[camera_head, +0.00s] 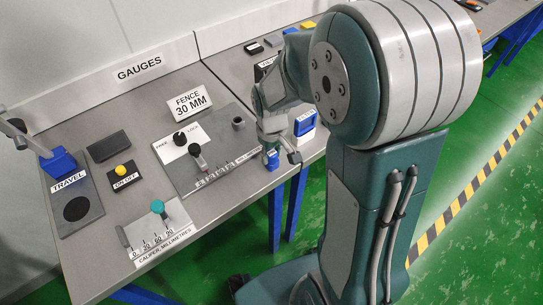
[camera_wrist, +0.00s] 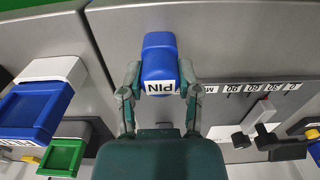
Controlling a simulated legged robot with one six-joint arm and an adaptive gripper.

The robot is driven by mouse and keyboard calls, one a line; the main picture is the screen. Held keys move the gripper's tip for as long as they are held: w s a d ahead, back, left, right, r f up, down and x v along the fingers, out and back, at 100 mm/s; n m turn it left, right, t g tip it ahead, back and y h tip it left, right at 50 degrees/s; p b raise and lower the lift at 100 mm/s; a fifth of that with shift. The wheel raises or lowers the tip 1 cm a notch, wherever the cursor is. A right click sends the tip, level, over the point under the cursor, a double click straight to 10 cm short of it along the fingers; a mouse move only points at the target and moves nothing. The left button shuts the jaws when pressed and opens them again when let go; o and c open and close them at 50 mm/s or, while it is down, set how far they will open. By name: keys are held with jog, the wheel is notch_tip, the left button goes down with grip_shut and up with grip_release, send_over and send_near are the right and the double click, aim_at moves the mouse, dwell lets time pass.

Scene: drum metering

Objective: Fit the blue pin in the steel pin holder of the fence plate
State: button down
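The blue pin (camera_wrist: 160,58) has a white PIN label and shows between the two fingers of my gripper (camera_wrist: 159,80) in the wrist view. The fingers bear on its two sides. In the head view the pin (camera_head: 271,160) is low near the table's front edge, below my gripper (camera_head: 280,147), just right of the fence plate (camera_head: 222,150). I cannot tell whether it touches the table. The steel pin holder (camera_head: 238,123) is a short grey cylinder on the plate's right part, up and left of the pin. The wrist view does not clearly show it.
The plate carries a black knob (camera_head: 180,138) and a lever (camera_head: 197,153) beside a scale. A blue bin (camera_head: 305,123) stands right of my gripper. The caliper (camera_head: 157,232), on/off button (camera_head: 124,172) and travel gauge (camera_head: 75,200) are to the left.

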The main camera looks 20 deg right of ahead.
aim_at(272, 152)
jog(key=shift+r, duration=3)
jog(key=shift+r, duration=0.1)
jog(key=shift+r, duration=1.9)
